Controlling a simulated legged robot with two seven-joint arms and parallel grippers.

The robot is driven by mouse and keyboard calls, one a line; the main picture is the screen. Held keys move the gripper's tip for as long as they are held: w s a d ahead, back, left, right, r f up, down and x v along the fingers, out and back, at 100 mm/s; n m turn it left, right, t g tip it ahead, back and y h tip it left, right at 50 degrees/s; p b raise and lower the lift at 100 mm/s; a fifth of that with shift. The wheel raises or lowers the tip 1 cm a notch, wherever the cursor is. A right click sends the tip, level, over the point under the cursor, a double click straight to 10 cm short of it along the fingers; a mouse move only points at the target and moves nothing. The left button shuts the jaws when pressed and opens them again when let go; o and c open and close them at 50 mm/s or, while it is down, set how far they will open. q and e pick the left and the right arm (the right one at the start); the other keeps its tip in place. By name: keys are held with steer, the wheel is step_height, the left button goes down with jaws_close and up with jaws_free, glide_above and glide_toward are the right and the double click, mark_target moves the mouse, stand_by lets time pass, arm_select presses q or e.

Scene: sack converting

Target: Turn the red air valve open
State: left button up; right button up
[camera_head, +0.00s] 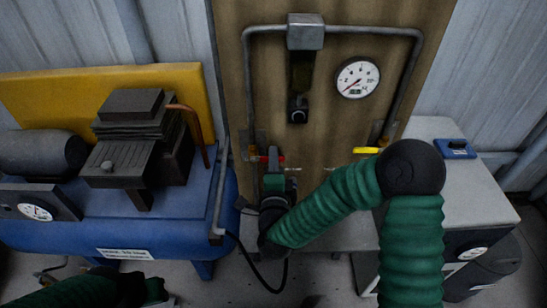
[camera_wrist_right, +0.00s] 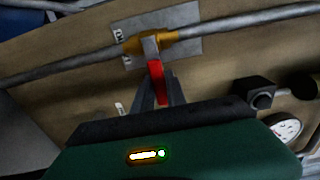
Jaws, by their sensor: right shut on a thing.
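The red air valve handle (camera_head: 267,158) is on the pipe at the left of the wooden board. In the right wrist view the red handle (camera_wrist_right: 156,82) stands out from a brass valve body (camera_wrist_right: 150,42) on the grey pipe. My right gripper (camera_head: 272,162) reaches up to it from below. In the wrist view its fingers (camera_wrist_right: 157,92) are shut on the red handle, one on each side. My left arm shows at the lower left of the head view, dark and partly cut off; its fingers are not clear.
A yellow-handled valve (camera_head: 366,150) sits on the right pipe. A pressure gauge (camera_head: 357,78) and a filter unit (camera_head: 299,108) are on the board (camera_head: 335,125). A blue compressor (camera_head: 110,222) stands left and a grey cabinet (camera_head: 475,195) right. A black hose hangs below the board.

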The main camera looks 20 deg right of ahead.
steer(key=shift+d+f, duration=0.1)
jaws_close()
steer(key=shift+d+f, duration=0.1)
steer(key=shift+f, duration=0.05)
stand_by(0.8)
